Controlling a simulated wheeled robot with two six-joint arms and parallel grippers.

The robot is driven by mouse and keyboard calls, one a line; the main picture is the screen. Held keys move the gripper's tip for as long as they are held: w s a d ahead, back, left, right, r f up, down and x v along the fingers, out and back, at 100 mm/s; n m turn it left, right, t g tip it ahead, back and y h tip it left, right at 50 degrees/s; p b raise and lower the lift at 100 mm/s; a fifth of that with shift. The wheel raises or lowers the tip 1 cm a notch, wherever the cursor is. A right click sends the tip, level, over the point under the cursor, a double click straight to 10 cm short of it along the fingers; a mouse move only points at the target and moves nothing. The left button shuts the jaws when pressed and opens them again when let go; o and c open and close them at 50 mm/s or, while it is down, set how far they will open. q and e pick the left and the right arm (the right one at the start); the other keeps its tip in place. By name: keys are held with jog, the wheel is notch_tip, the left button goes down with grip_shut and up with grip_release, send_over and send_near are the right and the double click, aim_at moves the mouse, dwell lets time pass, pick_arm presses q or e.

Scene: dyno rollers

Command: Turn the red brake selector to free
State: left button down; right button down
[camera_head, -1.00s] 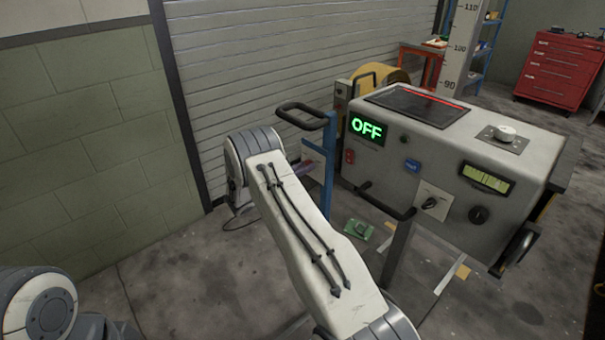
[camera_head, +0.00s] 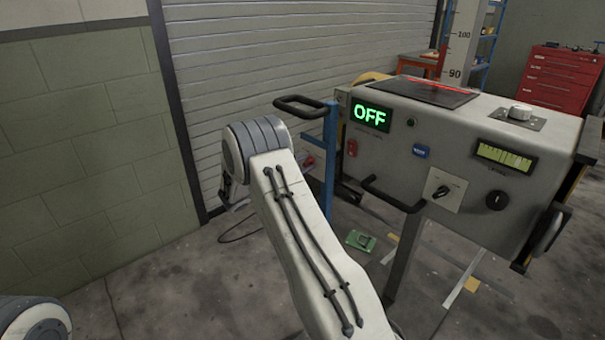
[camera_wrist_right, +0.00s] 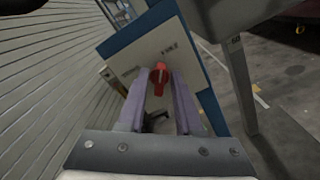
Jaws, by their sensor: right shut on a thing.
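The red brake selector (camera_wrist_right: 158,75) sits on a pale plate (camera_wrist_right: 150,53) fixed to a blue panel, seen in the right wrist view. My right gripper (camera_wrist_right: 159,80) has its two purple fingers on either side of the selector and is shut on it. Small print on the plate is too blurred to read. In the head view the red selector (camera_head: 308,161) shows small beside the blue post, and my right arm hides most of the gripper. My left gripper is out of view.
A grey console (camera_head: 460,150) with a green OFF display (camera_head: 371,116), knobs and a black handle bar stands to the right. A blue post (camera_head: 330,165) with a black handle stands beside my right arm. A green item (camera_head: 360,240) lies on the floor. A shutter wall is behind.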

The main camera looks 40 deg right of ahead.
jog(key=shift+f+m+b, duration=0.1)
jog(key=shift+m+b, duration=0.85)
jog(key=shift+m, duration=0.05)
jog(key=c, duration=0.9)
grip_release()
jog(key=a, duration=0.7)
jog(key=s+a, duration=0.1)
jog(key=a, duration=0.2)
jog(key=shift+a, duration=0.2)
